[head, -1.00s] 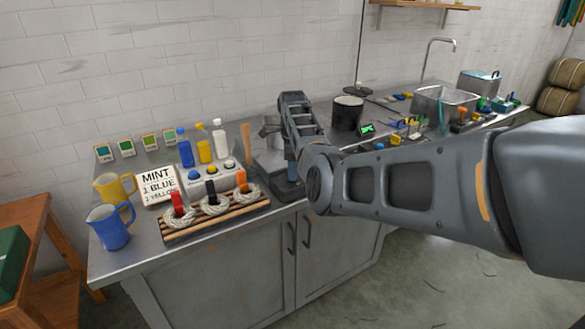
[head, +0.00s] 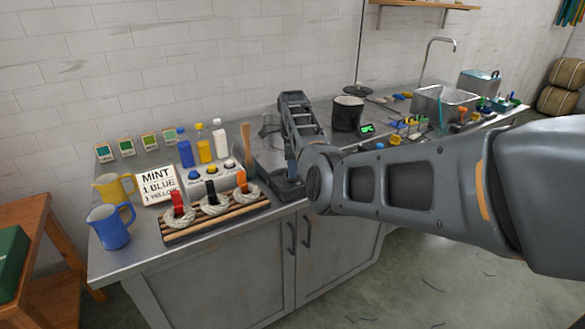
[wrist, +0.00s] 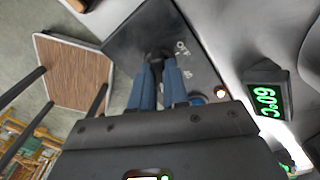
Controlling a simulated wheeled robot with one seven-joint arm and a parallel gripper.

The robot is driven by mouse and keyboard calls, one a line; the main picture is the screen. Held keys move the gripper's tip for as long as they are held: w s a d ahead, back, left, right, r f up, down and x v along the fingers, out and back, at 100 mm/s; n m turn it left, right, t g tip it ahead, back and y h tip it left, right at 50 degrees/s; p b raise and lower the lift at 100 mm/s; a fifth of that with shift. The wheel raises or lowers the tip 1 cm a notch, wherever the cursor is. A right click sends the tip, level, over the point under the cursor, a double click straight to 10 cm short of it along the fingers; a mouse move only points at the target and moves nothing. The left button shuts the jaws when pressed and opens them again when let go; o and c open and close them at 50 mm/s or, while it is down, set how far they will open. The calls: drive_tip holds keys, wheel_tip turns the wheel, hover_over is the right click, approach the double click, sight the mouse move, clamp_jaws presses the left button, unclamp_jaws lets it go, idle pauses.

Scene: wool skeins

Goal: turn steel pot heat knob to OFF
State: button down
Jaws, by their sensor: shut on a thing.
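The steel pot (head: 269,127) stands on the counter in the head view, largely hidden behind my arm. Under it is the dark hot plate (head: 266,162); its dark top with pale marks also shows in the wrist view (wrist: 195,60). My gripper (head: 291,171) points down at the front part of the hot plate. In the wrist view my gripper's blue fingers (wrist: 158,62) are close together, shut on the small dark heat knob (wrist: 157,52). The fingers cover most of the knob, so its pointer and setting cannot be read.
A dark pot (head: 347,114) stands to the right, near a green display (head: 367,129); the wrist view shows a 60°C display (wrist: 266,97). Left are a rope-skein rack (head: 215,212), bottles (head: 203,145) and jugs (head: 110,226). A sink (head: 446,102) is farther right.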

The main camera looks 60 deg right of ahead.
drive_tip(key=n+p, duration=0.1)
drive_tip(key=n, duration=0.5)
drive_tip(key=shift+r+p, duration=0.1)
drive_tip(key=shift+p, duration=0.2)
drive_tip(key=n+p, duration=0.1)
drive_tip(key=n, duration=0.4)
drive_tip(key=shift+n, duration=0.3)
drive_tip(key=n, duration=0.6)
drive_tip(key=shift+p, duration=0.3)
drive_tip(key=n, duration=0.5)
drive_tip(key=shift+n, duration=0.4)
drive_tip(key=c, duration=1.1)
unclamp_jaws()
drive_tip(key=shift+r, duration=3.85)
